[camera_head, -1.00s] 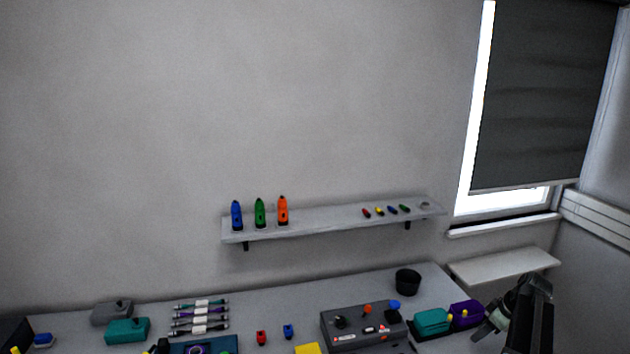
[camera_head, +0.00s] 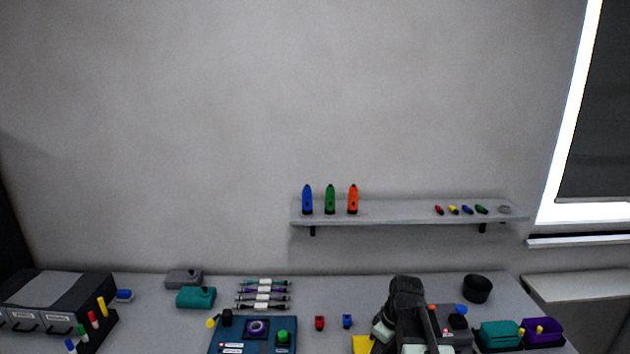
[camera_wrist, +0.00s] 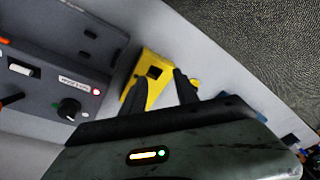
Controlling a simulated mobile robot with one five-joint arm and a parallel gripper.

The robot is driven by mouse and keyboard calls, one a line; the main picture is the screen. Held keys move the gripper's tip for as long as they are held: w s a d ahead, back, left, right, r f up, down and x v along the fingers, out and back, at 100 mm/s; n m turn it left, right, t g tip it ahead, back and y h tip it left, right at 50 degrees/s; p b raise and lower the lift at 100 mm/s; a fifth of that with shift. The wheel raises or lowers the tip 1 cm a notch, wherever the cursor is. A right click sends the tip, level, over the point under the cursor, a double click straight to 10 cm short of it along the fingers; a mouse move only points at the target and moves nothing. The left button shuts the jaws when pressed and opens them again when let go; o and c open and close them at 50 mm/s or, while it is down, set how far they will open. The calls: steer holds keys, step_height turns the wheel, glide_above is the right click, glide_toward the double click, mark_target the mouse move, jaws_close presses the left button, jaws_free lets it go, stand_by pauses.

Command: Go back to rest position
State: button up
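My gripper (camera_wrist: 160,88) shows in the wrist view as two dark fingers held apart, with nothing gripped between them. A yellow block (camera_wrist: 150,78) with a dark opening lies beyond the fingertips on the grey table. In the head view my arm rises at the lower right of centre, in front of the grey control box (camera_head: 440,316), and partly hides it. The fingertips cannot be made out in the head view. The yellow block (camera_head: 361,345) also shows there at the bottom edge, left of my arm.
A teal case (camera_head: 499,335) and a purple case (camera_head: 541,331) sit right of my arm, with a black cup (camera_head: 477,289) behind. A blue panel (camera_head: 265,345) and several cables (camera_head: 263,293) lie left. A wall shelf (camera_head: 400,213) holds bottles and small markers.

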steer(key=s+a+m+h, duration=0.1)
steer(key=s+a+m, duration=0.1)
steer(key=s+m, duration=0.5)
steer(key=shift+s+f+m+g+h, duration=0.2)
steer(key=shift+f+m+g+h, duration=0.2)
steer(key=shift+m, duration=0.6)
